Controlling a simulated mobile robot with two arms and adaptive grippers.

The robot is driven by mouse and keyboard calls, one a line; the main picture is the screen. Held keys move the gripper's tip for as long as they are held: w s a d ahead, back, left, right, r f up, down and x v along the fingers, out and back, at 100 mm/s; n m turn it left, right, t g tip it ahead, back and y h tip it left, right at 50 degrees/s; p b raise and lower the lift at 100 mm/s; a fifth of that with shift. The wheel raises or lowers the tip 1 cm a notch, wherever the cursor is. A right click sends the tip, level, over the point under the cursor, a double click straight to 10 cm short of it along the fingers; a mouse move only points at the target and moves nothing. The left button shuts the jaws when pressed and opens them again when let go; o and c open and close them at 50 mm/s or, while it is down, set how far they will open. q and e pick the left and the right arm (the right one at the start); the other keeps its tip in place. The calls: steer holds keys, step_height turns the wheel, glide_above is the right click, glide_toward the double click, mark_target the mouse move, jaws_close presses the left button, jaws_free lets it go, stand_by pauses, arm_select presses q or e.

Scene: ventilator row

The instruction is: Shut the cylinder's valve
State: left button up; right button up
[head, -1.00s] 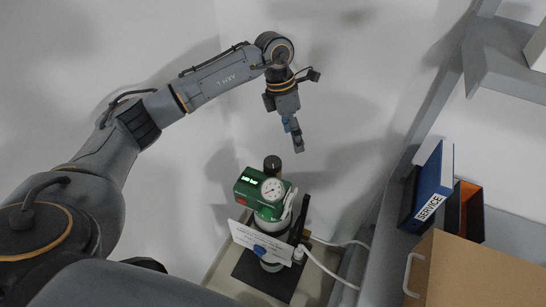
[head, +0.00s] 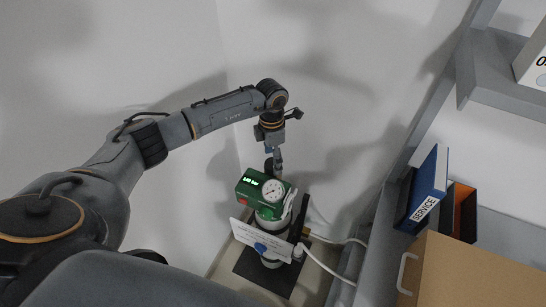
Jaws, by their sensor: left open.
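The cylinder (head: 268,226) stands upright on a dark base plate, with a white label card and a blue part at its front. Its green valve head (head: 250,188) carries a lit display and a round white gauge (head: 273,190). A dark valve knob (head: 268,165) rises behind the head and is partly hidden by my gripper. My left gripper (head: 278,168) points down, open, right at the knob. I cannot tell whether its fingers are around the knob or only beside it. My right gripper is not in view.
A white hose (head: 325,264) runs right from the cylinder. To the right are a grey shelf (head: 503,72), a blue SERVICE binder (head: 430,187), an orange-and-black box (head: 461,211) and a cardboard box (head: 465,275). White walls close in behind the cylinder.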

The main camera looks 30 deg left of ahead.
arm_select(q)
steer(key=shift+f, duration=0.65)
steer(key=c, duration=1.2)
steer(key=shift+o, duration=0.2)
